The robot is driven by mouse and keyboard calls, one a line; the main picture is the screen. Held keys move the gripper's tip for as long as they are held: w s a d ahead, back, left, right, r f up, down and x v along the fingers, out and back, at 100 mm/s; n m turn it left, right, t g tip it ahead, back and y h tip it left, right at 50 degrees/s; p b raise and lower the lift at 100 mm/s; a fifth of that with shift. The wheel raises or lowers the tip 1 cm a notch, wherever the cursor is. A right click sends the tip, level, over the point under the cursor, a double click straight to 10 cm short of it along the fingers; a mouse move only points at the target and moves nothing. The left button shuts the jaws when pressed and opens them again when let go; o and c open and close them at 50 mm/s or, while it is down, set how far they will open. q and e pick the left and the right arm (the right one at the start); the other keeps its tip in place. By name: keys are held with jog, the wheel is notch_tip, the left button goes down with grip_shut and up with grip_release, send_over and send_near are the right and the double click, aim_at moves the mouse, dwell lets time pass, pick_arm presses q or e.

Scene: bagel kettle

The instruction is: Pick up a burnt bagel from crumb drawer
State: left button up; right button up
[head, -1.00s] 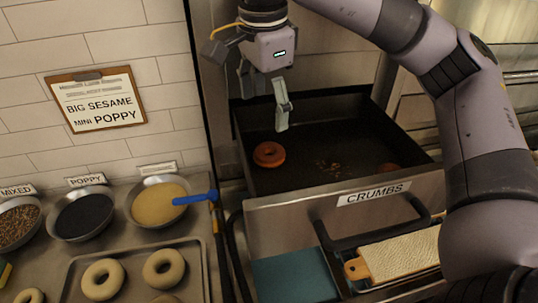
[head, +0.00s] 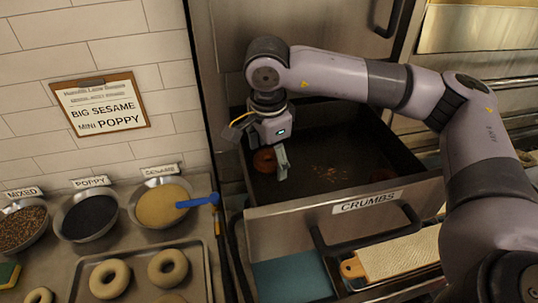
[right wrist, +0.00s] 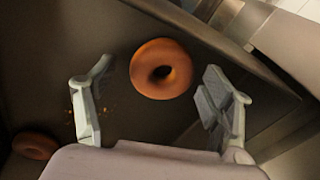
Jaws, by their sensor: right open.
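The crumb drawer (head: 262,229), labelled CRUMBS, is pulled open. A brown bagel (head: 264,160) lies on its floor at the left; it also shows in the right wrist view (right wrist: 161,68). A second brown bagel (head: 382,175) lies at the drawer's right side, and in the right wrist view it is at the lower left (right wrist: 35,145). My right gripper (head: 268,168) is over the left part of the drawer, close to the first bagel. In the right wrist view its fingers (right wrist: 150,105) are spread apart, with the bagel ahead of the gap, not clasped. My left gripper is not in view.
Crumbs (head: 330,173) lie on the drawer floor between the bagels. Left of the drawer stand seed bowls (head: 160,205), a blue-handled tool (head: 198,201) and a tray (head: 205,270) of pale bagels. A wooden-handled board (head: 405,255) lies in front of the drawer.

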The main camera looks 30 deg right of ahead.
jog(key=shift+a, duration=0.1)
jog(key=c, duration=1.1)
jog(key=shift+o, duration=0.2)
